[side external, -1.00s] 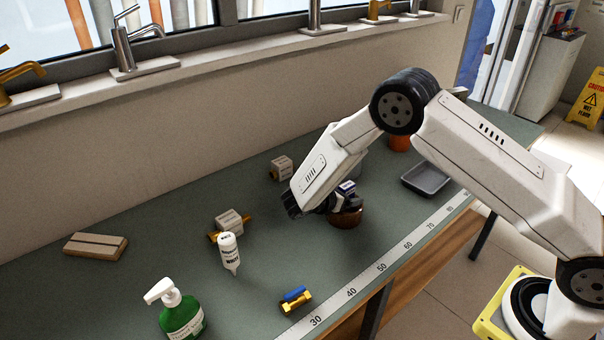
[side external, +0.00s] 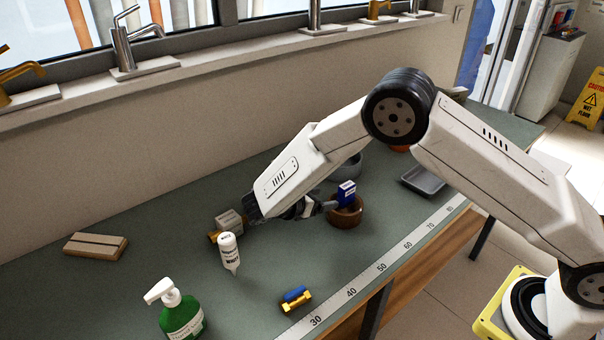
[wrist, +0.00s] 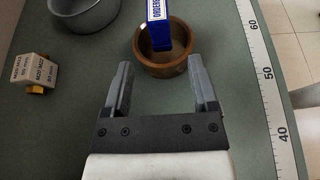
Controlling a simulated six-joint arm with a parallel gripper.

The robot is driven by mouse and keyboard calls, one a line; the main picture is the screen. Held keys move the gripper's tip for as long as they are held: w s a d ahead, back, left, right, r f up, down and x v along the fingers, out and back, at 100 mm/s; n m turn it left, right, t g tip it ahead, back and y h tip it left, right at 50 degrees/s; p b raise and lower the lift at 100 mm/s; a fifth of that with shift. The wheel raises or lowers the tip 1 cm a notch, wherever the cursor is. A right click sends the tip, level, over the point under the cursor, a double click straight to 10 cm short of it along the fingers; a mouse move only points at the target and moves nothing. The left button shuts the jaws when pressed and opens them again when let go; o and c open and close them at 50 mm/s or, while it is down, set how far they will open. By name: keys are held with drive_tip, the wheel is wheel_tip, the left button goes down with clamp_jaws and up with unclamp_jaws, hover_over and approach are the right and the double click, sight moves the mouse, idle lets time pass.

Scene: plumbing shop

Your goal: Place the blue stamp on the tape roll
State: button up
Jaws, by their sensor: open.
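The blue stamp (side external: 347,193), a blue block with a white label, stands roughly upright at the brown tape roll (side external: 345,216). In the wrist view the stamp (wrist: 157,28) shows over the opening of the roll (wrist: 165,70). I cannot tell whether it rests on the rim or down in the hole. My gripper (side external: 326,207) is beside the roll, on its left. In the wrist view my gripper (wrist: 160,70) has its fingers spread with nothing between them, and the stamp is beyond the fingertips.
A grey bowl (side external: 375,165) stands behind the roll and a grey tray (side external: 425,181) to its right. A labelled box (side external: 229,220), white bottle (side external: 229,252), green soap bottle (side external: 181,318) and blue-yellow valve (side external: 295,298) stand left. A ruler strip (side external: 388,260) lines the front edge.

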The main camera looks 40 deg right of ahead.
drive_tip(key=shift+v, duration=1)
drive_tip(key=s+d+r+m+t+y, duration=0.1)
drive_tip(key=s+d+r+m+y, duration=0.1)
drive_tip(key=s+m+y, duration=0.4)
drive_tip(key=s+d+r+m+t+y, duration=0.1)
drive_tip(key=s+d+r+m+y, duration=0.2)
drive_tip(key=s+m+y, duration=0.4)
drive_tip(key=s+m, duration=0.5)
drive_tip(key=s, duration=0.1)
drive_tip(key=shift+d+r+t, duration=0.15)
drive_tip(key=shift+d+t, duration=0.15)
